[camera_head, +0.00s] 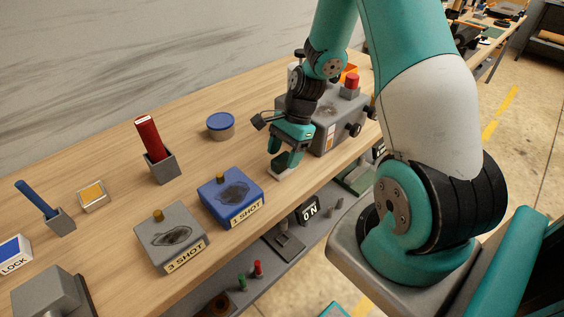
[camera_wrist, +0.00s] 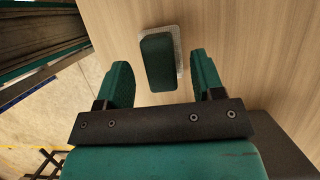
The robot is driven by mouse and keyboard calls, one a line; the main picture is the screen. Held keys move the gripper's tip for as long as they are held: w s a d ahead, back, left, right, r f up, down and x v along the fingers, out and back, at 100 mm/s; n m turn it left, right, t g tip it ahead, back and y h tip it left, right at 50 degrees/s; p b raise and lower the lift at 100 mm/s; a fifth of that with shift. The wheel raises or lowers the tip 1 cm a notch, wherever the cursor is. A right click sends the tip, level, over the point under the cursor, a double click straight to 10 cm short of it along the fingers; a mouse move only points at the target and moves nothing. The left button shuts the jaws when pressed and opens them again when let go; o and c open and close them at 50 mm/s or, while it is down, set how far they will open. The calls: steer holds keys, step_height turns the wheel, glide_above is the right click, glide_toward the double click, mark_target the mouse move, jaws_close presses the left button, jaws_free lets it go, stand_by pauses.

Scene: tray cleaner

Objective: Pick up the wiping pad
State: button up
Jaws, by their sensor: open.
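The wiping pad (camera_wrist: 157,62) is a dark green block on a pale grey base (camera_wrist: 177,40) and lies on the wooden table. In the wrist view it sits between and slightly beyond the tips of my gripper (camera_wrist: 160,75), nearer the right finger. Both fingers are apart, with nothing held. In the head view my gripper (camera_head: 283,163) is low over the table's front edge, and the pad's pale base (camera_head: 281,174) shows below it. The gripper hides part of the pad there.
A grey machine with a red button (camera_head: 352,80) stands close behind and right of my gripper. A blue "1 SHOT" box (camera_head: 222,190) and grey "3 SHOT" box (camera_head: 150,238) stand to the left. A blue-lidded round tub (camera_head: 220,124) is farther back. Bare table lies between.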

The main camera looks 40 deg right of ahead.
mark_target(282, 157)
steer(key=shift+x, duration=0.95)
steer(key=shift+c, duration=0.4)
steer(key=c, duration=0.9)
steer(key=shift+c, duration=0.2)
step_height(282, 157, up, 20)
